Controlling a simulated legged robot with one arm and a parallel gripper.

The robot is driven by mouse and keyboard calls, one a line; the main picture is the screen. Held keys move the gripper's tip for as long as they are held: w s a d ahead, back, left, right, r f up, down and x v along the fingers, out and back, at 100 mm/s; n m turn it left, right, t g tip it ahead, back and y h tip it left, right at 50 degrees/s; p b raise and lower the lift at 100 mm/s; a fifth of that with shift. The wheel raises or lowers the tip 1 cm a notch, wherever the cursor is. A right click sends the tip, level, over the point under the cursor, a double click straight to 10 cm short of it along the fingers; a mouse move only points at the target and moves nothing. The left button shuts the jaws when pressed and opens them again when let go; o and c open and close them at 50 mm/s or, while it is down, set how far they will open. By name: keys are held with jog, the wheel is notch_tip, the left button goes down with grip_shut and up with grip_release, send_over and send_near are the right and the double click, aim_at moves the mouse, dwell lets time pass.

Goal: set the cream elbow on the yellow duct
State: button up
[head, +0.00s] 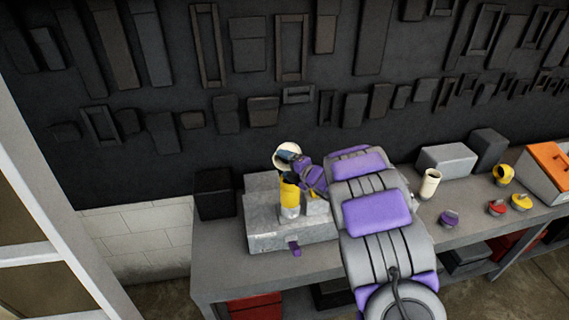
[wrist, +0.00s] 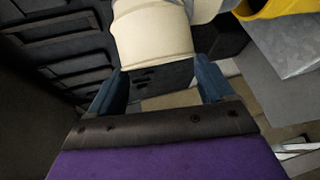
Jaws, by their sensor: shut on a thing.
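The cream elbow (head: 286,152) is held at the top of the yellow duct in the head view, with its round open end facing me. In the wrist view the cream elbow (wrist: 152,38) sits between the two blue fingers of my gripper (wrist: 159,72), which is shut on it. My gripper (head: 289,169) reaches in from the right in the head view. The yellow duct (head: 289,193) stands upright, with a pale grey lower part. Its yellow rim (wrist: 268,9) shows at the top right of the wrist view. I cannot tell whether elbow and duct touch.
The duct stands by a grey metal block (head: 270,236) on the bench (head: 218,252). A black box (head: 214,193) is left of it. To the right are a cream cylinder (head: 430,184), a yellow elbow (head: 502,174), small coloured pieces and an orange-lidded box (head: 549,163).

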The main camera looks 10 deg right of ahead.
jog(key=shift+f+b, duration=0.85)
jog(key=shift+f, duration=1.95)
jog(key=shift+a+b, duration=0.1)
jog(key=shift+b, duration=0.85)
jog(key=shift+f+b, duration=0.45)
jog(key=shift+f, duration=0.05)
jog(key=o, duration=0.9)
jog(key=shift+s, duration=0.1)
jog(key=b+v, duration=0.2)
jog(key=v, duration=0.9)
